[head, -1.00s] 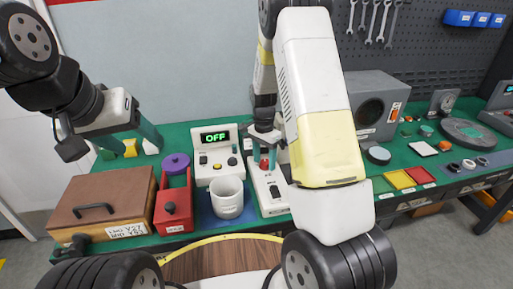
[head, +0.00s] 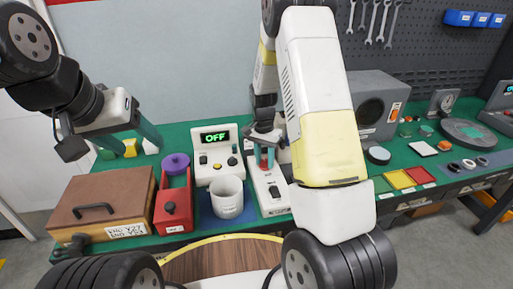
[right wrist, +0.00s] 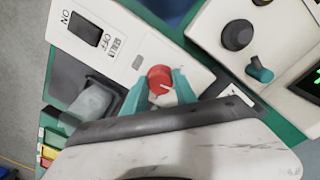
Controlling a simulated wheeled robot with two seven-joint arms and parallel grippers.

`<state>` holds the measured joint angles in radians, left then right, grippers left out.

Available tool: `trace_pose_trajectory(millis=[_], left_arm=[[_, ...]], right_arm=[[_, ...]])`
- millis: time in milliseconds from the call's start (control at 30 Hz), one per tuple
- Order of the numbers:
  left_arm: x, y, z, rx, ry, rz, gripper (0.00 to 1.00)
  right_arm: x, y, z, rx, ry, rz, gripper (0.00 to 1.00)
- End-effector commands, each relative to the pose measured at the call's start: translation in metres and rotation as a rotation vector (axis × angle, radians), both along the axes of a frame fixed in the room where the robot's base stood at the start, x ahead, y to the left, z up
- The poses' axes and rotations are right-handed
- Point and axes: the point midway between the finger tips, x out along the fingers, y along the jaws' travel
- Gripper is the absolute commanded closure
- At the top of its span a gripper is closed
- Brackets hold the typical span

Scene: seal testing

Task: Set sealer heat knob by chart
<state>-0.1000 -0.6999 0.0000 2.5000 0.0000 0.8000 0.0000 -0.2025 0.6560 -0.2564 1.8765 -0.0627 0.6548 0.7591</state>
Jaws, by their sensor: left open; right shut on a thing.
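The sealer (head: 272,204) is a long white unit on the green bench, with a dark rocker switch (right wrist: 85,28) marked ON and OFF. Its round red knob (right wrist: 160,76) has a white pointer line. My right gripper (right wrist: 160,86) is shut on the knob, one teal finger on each side; it also shows in the head view (head: 264,158), where the fingers partly hide the knob. My left gripper (head: 140,138) is open and empty above the back left of the bench. I cannot pick out a heat chart for certain.
A control box (head: 216,168) with a display reading OFF stands left of the sealer, behind a white mug (head: 227,198). A red tray (head: 174,207), purple spool (head: 176,163) and brown case (head: 101,200) stand further left. Coloured pads (head: 401,176) lie to the right.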

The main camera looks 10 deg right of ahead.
Motion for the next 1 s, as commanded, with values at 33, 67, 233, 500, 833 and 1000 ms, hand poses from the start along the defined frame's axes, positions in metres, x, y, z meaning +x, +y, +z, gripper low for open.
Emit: trace_pose_trajectory(millis=[33, 67, 233, 500, 833, 1000], left_arm=[[0.0, 0.0, 0.0, 0.0, 0.0, 0.0, 0.37], [0.0, 0.0, 0.0, 0.0, 0.0, 0.0, 0.37], [0.0, 0.0, 0.0, 0.0, 0.0, 0.0, 0.37], [0.0, 0.0, 0.0, 0.0, 0.0, 0.0, 0.37], [0.0, 0.0, 0.0, 0.0, 0.0, 0.0, 0.37], [0.0, 0.0, 0.0, 0.0, 0.0, 0.0, 0.37]], right_arm=[[0.0003, -0.0004, 0.0006, 0.0, -0.002, 0.042, 1.0], [0.0003, -0.0006, 0.0007, 0.001, -0.002, 0.069, 1.0], [0.0, -0.001, 0.0009, 0.001, -0.002, 0.231, 1.0], [-0.0005, -0.002, 0.001, 0.0, -0.002, 0.48, 1.0], [-0.0007, -0.0022, 0.0008, -0.001, -0.003, 0.71, 1.0], [-0.0007, -0.0028, 0.0008, -0.001, -0.003, 0.777, 1.0]])
